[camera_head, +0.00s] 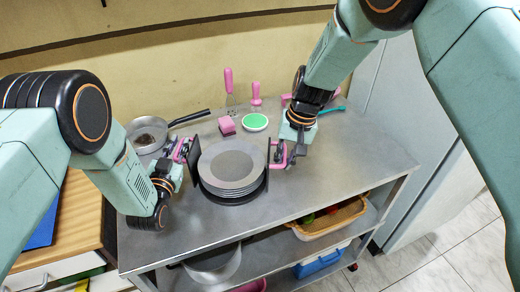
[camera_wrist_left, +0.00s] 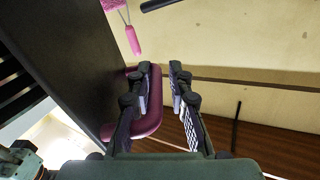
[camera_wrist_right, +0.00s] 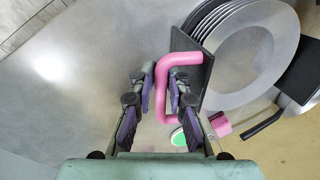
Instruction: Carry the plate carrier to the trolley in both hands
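The black plate carrier (camera_head: 235,199) stands on the metal trolley's top and holds a stack of grey plates (camera_head: 228,164). It has a pink handle at each end. My left gripper (camera_head: 180,150) is at the left handle; in the left wrist view its fingers (camera_wrist_left: 160,72) are apart, one on each side of the pink handle bar (camera_wrist_left: 155,112). My right gripper (camera_head: 285,154) is at the right handle; in the right wrist view its fingers (camera_wrist_right: 162,75) are apart and straddle the pink bar (camera_wrist_right: 258,73). Neither pair looks closed on its bar.
The trolley top (camera_head: 345,160) is clear at the right. A pan (camera_head: 147,133) stands at back left; a pink sponge (camera_head: 226,125), green-topped dish (camera_head: 255,122) and pink-handled whisk (camera_head: 229,85) are behind the carrier. A lower shelf holds an orange basket (camera_head: 328,222).

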